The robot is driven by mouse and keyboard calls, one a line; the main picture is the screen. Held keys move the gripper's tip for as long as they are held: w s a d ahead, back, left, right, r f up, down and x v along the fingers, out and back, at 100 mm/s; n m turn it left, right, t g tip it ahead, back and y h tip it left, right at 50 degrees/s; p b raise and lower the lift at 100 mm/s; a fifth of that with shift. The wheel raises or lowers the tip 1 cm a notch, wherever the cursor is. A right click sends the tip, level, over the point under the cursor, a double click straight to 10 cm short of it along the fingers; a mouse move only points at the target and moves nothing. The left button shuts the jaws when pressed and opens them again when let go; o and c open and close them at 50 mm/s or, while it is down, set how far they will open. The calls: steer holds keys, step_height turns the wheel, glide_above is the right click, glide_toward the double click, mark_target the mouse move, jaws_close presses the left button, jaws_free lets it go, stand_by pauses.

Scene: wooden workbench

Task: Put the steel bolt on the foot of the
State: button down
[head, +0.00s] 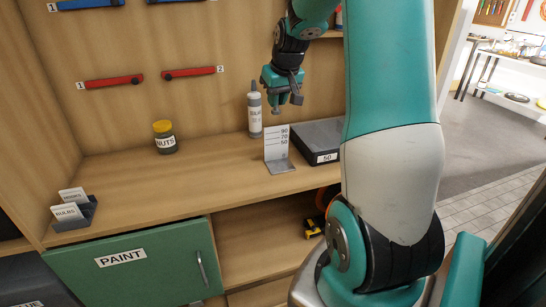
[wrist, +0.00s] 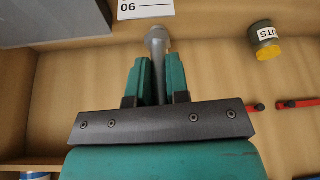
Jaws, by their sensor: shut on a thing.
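My gripper (head: 282,92) is in the air above the worktop, over the height card stand. It is shut on the grey steel bolt (head: 276,110), which hangs below the fingers. In the wrist view the bolt (wrist: 157,42) sticks out between the two green fingers (wrist: 157,75), its rounded end clear of them. The card stand (head: 276,142) is a white upright card marked 90, 70 and 50 with a grey foot (head: 281,167) on the worktop. Part of the card (wrist: 146,9) shows upside down at the wrist view's top edge; its foot is not visible there.
A grey sealant tube (head: 255,116) stands behind the stand, to its left. A dark flat box (head: 316,139) labelled 50 lies to its right. A nuts jar (head: 164,138) and a label holder (head: 78,212) are farther left. Worktop between them is clear. Red rails (head: 187,72) hang on the back panel.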

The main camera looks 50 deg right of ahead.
steer(key=f+p, duration=0.1)
steer(key=f, duration=0.7)
steer(key=f+p, duration=0.1)
steer(key=f, duration=0.8)
steer(key=shift+s+d+f, duration=0.1)
steer(key=shift+d+f, duration=0.1)
steer(key=shift+f, duration=0.05)
steer(key=shift+f, duration=0.15)
steer(key=c, duration=1.1)
jaws_free()
